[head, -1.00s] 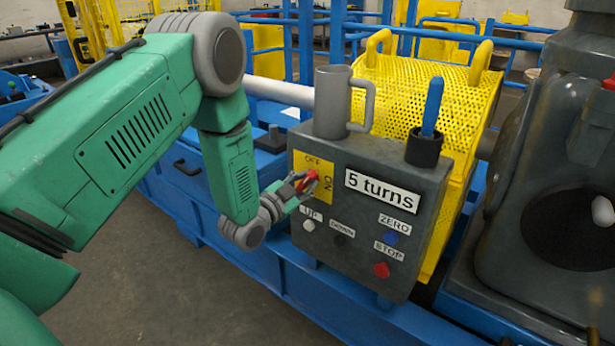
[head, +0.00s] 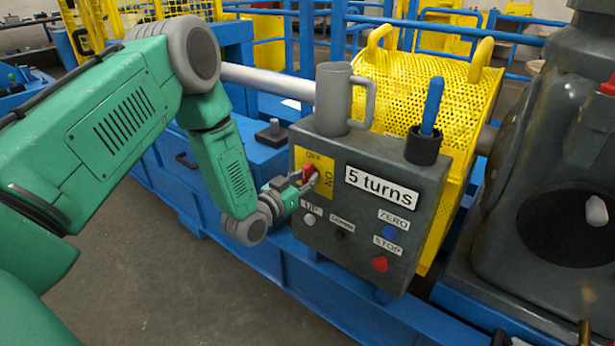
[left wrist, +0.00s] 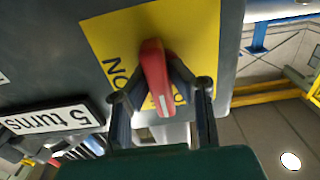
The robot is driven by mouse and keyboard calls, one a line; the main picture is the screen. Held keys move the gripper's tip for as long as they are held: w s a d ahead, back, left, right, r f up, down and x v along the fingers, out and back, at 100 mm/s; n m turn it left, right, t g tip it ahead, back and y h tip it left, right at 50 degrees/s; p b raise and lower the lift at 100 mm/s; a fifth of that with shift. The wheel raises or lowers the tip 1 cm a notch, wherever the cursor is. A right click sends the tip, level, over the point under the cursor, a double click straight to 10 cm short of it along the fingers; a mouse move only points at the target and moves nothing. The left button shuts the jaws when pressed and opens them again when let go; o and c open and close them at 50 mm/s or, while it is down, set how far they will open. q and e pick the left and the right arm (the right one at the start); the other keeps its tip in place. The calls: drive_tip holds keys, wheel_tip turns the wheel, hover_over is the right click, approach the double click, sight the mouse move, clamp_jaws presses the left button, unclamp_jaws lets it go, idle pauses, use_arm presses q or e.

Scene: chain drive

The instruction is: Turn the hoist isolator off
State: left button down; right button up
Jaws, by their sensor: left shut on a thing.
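The hoist isolator is a red handle (head: 308,172) on a yellow plate (head: 326,178) at the left of the grey control box's face. The plate reads OFF at its top and ON at its right side. My left gripper (head: 305,180) is at the plate, shut on the handle. In the left wrist view, the red handle (left wrist: 155,75) sits between the two fingers (left wrist: 162,98). Its white-marked end points towards the partly covered OFF lettering, with ON to one side. My right gripper is not in view.
The control box (head: 365,260) bears a "5 turns" display (head: 381,191) and UP, DOWN, ZERO and STOP buttons. A grey mug (head: 333,100) and a cup (head: 423,146) with a blue-handled tool stand on top. A yellow mesh guard (head: 460,115) is behind.

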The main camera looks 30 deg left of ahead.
use_arm(q)
drive_tip(key=shift+s+f, duration=0.2)
drive_tip(key=shift+f, duration=0.2)
drive_tip(key=c, duration=1.5)
unclamp_jaws()
drive_tip(key=shift+w+r, duration=0.1)
drive_tip(key=shift+w, duration=0.05)
drive_tip(key=shift+r, duration=0.1)
drive_tip(key=s, duration=0.8)
drive_tip(key=s+a, duration=0.1)
drive_tip(key=s, duration=0.3)
drive_tip(key=shift+a, duration=0.1)
